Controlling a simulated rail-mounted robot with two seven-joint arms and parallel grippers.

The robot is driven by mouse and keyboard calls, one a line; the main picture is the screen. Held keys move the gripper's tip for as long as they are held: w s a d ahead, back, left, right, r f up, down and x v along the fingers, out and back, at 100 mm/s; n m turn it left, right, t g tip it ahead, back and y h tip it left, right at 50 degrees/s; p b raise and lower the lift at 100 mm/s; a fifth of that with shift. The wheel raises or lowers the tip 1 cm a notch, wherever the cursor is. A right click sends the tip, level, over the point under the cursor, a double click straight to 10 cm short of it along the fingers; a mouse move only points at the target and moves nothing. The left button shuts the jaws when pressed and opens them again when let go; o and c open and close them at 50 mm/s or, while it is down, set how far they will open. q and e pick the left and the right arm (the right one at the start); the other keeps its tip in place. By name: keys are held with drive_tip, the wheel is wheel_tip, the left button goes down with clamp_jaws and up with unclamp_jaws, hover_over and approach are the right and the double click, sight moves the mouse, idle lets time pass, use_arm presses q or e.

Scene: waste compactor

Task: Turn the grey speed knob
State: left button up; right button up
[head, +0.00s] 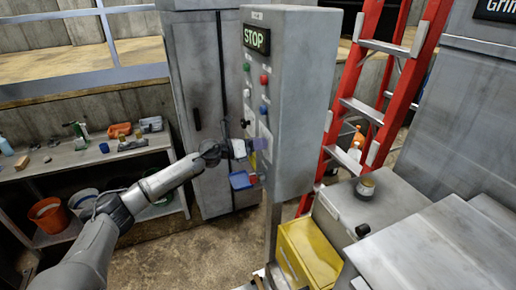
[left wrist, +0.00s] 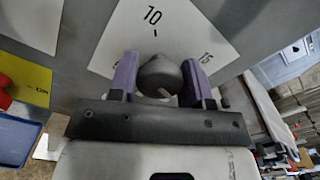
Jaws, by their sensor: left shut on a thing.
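The grey speed knob (left wrist: 160,72) shows in the left wrist view as a dark round knob on a white dial plate (left wrist: 115,30). The plate carries a "10" above the knob and a "15" to its right. My left gripper (left wrist: 161,66) has one purple finger on each side of the knob and is shut on it. In the head view my left gripper (head: 250,147) is against the front of the grey control cabinet (head: 297,95), and it hides the knob there. A pale mark shows low on the knob. My right gripper is not in view.
A green "STOP" display (head: 256,39) and several coloured buttons sit above my gripper. A blue piece (head: 240,180) sticks out just below it.

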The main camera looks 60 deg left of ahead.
use_arm(q)
drive_tip(key=shift+m+b, duration=0.35)
drive_tip(key=shift+m, duration=0.25)
drive_tip(key=o, duration=0.9)
drive_tip(key=shift+s, duration=0.15)
drive_tip(key=s+a, duration=0.2)
drive_tip(key=s, duration=1.1)
drive_tip(key=shift+s+a, duration=0.2)
